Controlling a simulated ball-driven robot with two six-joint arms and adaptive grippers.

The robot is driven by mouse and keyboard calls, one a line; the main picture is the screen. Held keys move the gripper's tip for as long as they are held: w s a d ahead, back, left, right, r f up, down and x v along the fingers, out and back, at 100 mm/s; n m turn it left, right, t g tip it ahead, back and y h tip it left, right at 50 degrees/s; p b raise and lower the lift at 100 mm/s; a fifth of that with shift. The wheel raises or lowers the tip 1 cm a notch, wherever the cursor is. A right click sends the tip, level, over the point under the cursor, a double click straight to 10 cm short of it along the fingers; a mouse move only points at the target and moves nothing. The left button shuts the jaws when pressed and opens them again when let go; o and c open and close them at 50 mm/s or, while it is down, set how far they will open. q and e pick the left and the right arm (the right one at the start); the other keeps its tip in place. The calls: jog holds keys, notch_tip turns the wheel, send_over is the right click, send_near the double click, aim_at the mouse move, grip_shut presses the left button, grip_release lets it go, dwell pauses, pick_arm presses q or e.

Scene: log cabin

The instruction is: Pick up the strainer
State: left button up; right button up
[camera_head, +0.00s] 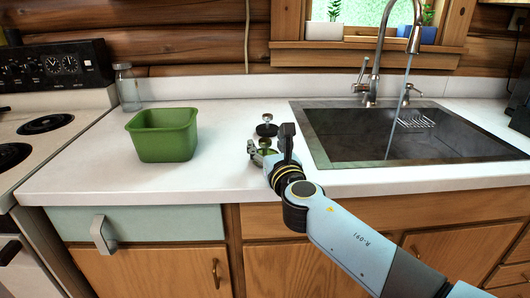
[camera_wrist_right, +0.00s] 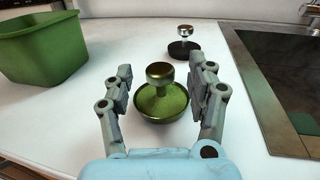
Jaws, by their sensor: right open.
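The strainer (camera_wrist_right: 163,107) is a small olive-green, brassy dish with a round knob on top, upright on the white counter. In the wrist view it lies between the fingers of my right gripper (camera_wrist_right: 165,76), which is open. The fingers stand to either side of the knob with clear gaps, apart from it. In the head view the right gripper (camera_head: 269,143) is low over the counter and partly hides the strainer (camera_head: 268,151). My left gripper is not in view.
A black stopper (camera_head: 267,129) with a silver knob sits just behind the strainer. A green square tub (camera_head: 165,144) stands to the left, the sink (camera_head: 335,148) to the right with water running. A glass jar (camera_head: 128,90) stands at the back left near the stove.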

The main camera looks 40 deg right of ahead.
jog(key=shift+x, duration=1)
jog(key=shift+s, duration=0.1)
grip_shut()
